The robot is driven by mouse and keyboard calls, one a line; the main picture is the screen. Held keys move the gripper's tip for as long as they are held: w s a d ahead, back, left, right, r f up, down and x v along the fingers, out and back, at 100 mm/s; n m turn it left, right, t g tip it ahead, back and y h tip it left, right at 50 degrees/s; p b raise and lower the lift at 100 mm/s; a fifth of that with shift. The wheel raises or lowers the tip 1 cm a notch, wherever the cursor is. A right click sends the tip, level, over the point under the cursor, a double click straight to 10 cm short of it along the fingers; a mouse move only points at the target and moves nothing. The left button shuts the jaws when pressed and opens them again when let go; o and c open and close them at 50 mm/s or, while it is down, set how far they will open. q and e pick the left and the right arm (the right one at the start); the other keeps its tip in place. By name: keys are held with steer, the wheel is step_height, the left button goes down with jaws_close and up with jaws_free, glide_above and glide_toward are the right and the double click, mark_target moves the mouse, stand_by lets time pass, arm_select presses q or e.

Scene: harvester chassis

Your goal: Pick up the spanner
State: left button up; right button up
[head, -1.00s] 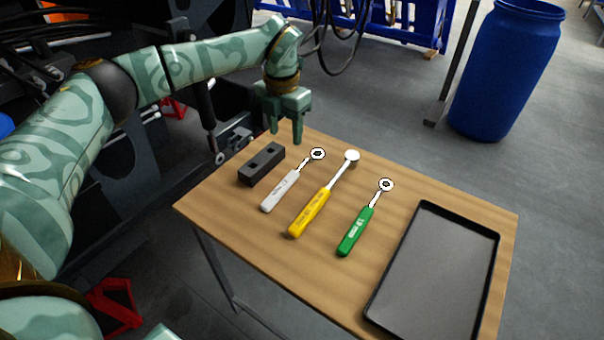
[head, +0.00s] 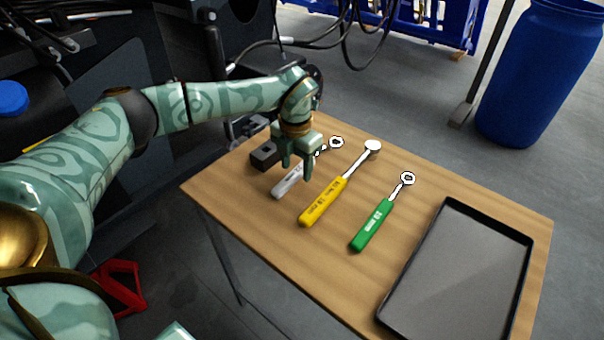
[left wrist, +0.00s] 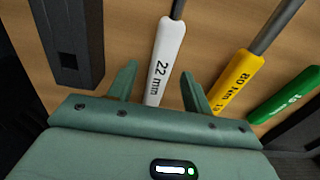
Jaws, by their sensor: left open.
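A white-handled spanner (head: 284,189) marked 22 mm in the left wrist view (left wrist: 165,58) lies on the table with its ring end toward the far edge. A green-handled ring spanner (head: 372,226) lies further right, and it also shows in the left wrist view (left wrist: 284,97). A yellow-handled tool (head: 322,203) marked 80 Nm lies between them. My left gripper (head: 296,172) points down over the white spanner, fingers open and empty. In the left wrist view, the white handle runs between the fingertips (left wrist: 158,74). The gripper hides part of the white spanner. My right gripper is not in view.
A black block with square holes (head: 264,155) sits left of the white spanner, close to the left gripper. An empty dark tray (head: 389,308) lies at the table's right. The wooden table's (head: 280,240) front left is clear. A blue barrel (head: 540,75) stands on the floor beyond.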

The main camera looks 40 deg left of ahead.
arm_select(q)
step_height(320, 180, down, 2)
steer(key=shift+w+f, duration=0.1)
steer(key=shift+r, duration=0.2)
steer(key=shift+c, duration=0.7)
jaws_close()
steer(key=shift+r, duration=0.1)
